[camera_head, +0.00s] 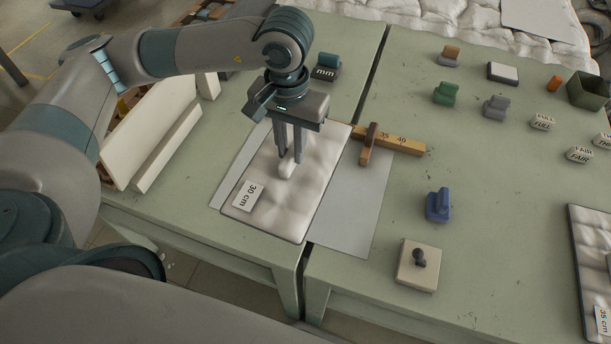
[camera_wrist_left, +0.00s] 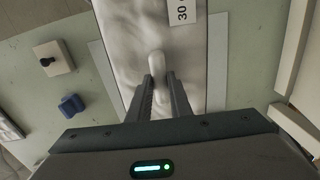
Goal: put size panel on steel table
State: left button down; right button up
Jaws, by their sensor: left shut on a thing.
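The size panel (camera_head: 285,190) is a white quilted rectangle with a dark edge and a "30 cm" label. It lies flat over the seam between two green tabletops, above grey sheets; whether it touches them I cannot tell. My left gripper (camera_head: 288,162) points down at its middle, shut on the panel's small pale handle (camera_head: 286,171). In the left wrist view the fingers (camera_wrist_left: 160,85) close at the panel's handle (camera_wrist_left: 157,64). Another quilted panel (camera_head: 590,265) marked "35 cm" lies at the right edge. No table is clearly marked as steel. My right gripper is not in view.
A wooden gauge (camera_head: 400,143) lies just right of the panel. A knobbed block (camera_head: 417,264) and a blue block (camera_head: 438,206) stand on the right tabletop (camera_head: 480,200). An "mm" block (camera_head: 326,68) is behind; a tray of pale boards (camera_head: 150,130) is left. Several stamps stand far right.

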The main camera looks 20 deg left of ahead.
aim_at(329, 154)
pick_arm(q)
jog(key=n, duration=0.1)
jog(key=w+d+n, duration=0.1)
jog(key=n, duration=0.1)
jog(key=shift+w+d+f, duration=0.2)
jog(key=shift+d+f, duration=0.05)
jog(key=shift+f, duration=0.1)
jog(key=n, duration=0.2)
jog(key=w+d+f+n, duration=0.1)
jog(key=n, duration=0.1)
jog(key=w+d+n, duration=0.1)
jog(key=n, duration=0.1)
jog(key=shift+d+f+n+p, duration=0.15)
jog(key=shift+f+n+p, duration=0.15)
jog(key=shift+n, duration=0.1)
jog(key=n, duration=0.1)
jog(key=d+n, duration=0.1)
jog(key=n, duration=0.1)
jog(key=w+f+n, duration=0.1)
jog(key=n, duration=0.1)
jog(key=shift+d, duration=0.3)
jog(key=n, duration=0.2)
jog(key=d+f+n, duration=0.1)
jog(key=shift+w+f+n, duration=0.1)
jog(key=shift+w+n, duration=0.2)
jog(key=shift+n, duration=0.1)
jog(key=shift+a, duration=0.1)
